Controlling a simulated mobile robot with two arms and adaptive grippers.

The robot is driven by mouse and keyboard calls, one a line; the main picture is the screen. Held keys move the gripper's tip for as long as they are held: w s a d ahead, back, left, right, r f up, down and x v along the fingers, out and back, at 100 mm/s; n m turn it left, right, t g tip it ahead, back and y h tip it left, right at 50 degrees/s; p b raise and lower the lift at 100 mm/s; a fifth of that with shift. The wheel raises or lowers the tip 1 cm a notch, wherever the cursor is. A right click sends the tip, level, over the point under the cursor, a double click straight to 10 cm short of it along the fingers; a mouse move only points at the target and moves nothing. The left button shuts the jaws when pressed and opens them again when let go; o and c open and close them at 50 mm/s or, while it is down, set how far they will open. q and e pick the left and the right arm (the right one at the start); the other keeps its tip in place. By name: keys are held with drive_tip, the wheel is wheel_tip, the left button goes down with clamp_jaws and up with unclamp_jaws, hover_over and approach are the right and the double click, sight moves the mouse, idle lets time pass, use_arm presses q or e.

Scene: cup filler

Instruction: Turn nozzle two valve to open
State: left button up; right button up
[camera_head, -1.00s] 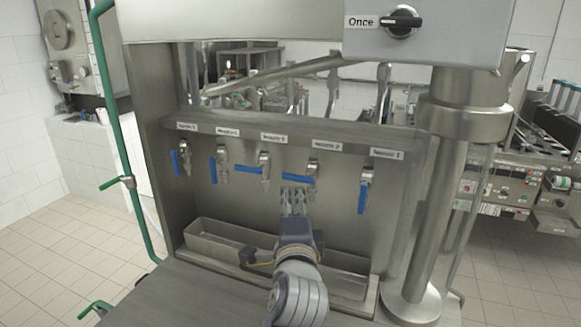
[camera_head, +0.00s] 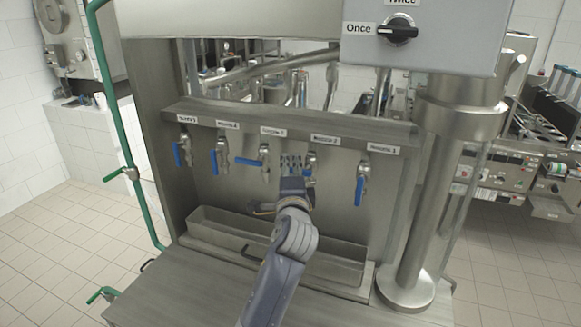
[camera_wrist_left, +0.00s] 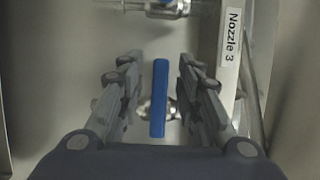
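My left gripper (camera_head: 291,163) is raised in front of the panel, between the third and fourth valves from the left. In the left wrist view the gripper (camera_wrist_left: 160,100) is open. A blue lever (camera_wrist_left: 160,98) stands between its two fingers with a gap on each side. This appears to be the nozzle two valve, fourth from the left; its metal body (camera_head: 312,158) shows in the head view, its lever mostly hidden by my gripper. The nozzle 3 valve lever (camera_head: 250,161) points sideways to the left. A "Nozzle 3" label (camera_wrist_left: 231,52) shows in the wrist view. My right gripper is not in view.
The nozzle 1 valve (camera_head: 361,183) at right and two valves at left have levers hanging down. A metal trough (camera_head: 210,229) lies below. A thick steel column (camera_head: 425,200) stands at right. A "Once" knob (camera_head: 398,30) is above. A green rail (camera_head: 118,125) is at left.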

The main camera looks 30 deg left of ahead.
use_arm(q)
drive_tip(key=shift+a, duration=0.1)
drive_tip(key=shift+c, duration=0.6)
clamp_jaws()
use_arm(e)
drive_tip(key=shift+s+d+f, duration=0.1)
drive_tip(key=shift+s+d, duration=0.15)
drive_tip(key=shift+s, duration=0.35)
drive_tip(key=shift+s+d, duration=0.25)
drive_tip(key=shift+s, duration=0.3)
